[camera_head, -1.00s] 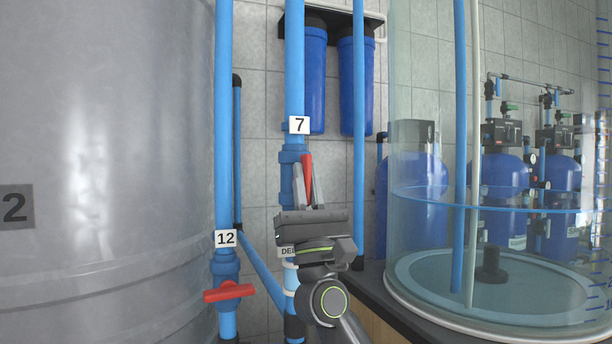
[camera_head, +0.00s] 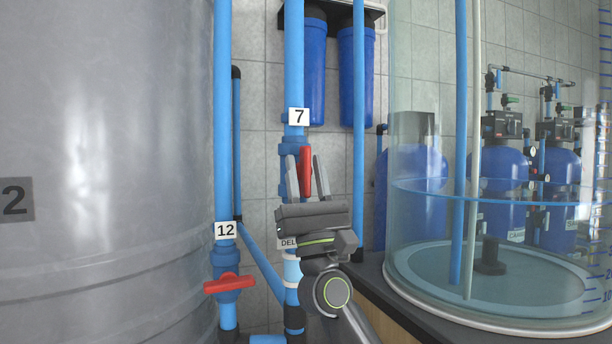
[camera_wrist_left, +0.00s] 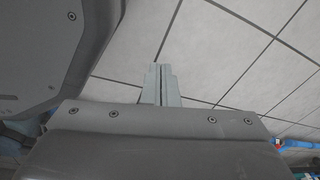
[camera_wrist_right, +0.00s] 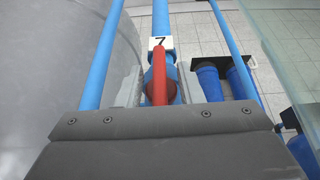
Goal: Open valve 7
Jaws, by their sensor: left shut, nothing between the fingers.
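Valve 7 is on the vertical blue pipe with the label "7" (camera_head: 298,117) in the middle of the head view. Its red handle (camera_head: 305,168) stands upright, roughly in line with the pipe; it also shows in the right wrist view (camera_wrist_right: 160,78). My right gripper (camera_head: 306,172) is open, with one finger on each side of the handle. In the right wrist view gaps show between the handle and both fingers. My left gripper (camera_wrist_left: 162,72) is shut and empty in the left wrist view, facing grey tiles; it is outside the head view.
A big grey tank (camera_head: 100,130) fills the left. Valve 12's red handle (camera_head: 230,283) lies crosswise on the pipe beside it. A clear water tank (camera_head: 425,215) stands at the right, and blue filter housings (camera_head: 355,75) hang behind.

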